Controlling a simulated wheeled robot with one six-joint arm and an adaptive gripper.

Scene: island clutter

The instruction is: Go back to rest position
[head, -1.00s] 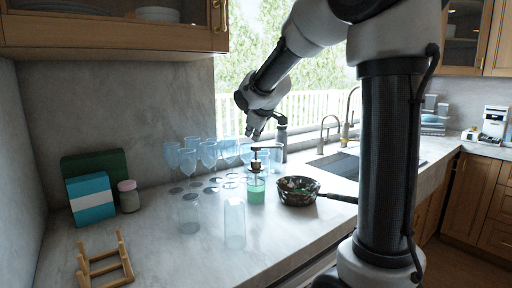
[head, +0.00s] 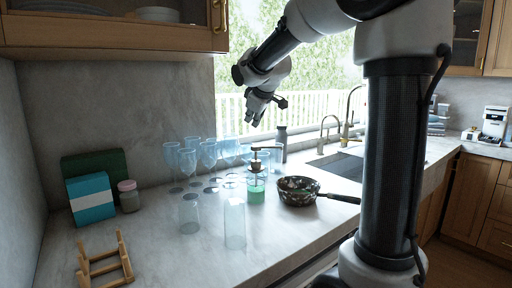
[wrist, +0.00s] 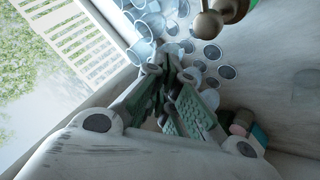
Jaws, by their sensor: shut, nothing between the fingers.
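My gripper (head: 256,121) hangs in the air above the counter in the head view, in front of the window and above the stemmed glasses. It is shut and empty. In the wrist view its fingers (wrist: 168,70) come together, with the green pads close to each other. The glasses (head: 188,160) stand below and clear of the gripper. A soap dispenser (head: 256,190) with green liquid stands on the counter below it, apart from the fingers.
A patterned pan (head: 298,191) with a dark handle sits right of the dispenser. Two clear tumblers (head: 234,222) stand in front. A wooden rack (head: 104,262), boxes (head: 91,199) and a jar (head: 129,196) are at the left. The sink (head: 342,163) and faucet (head: 347,130) are behind.

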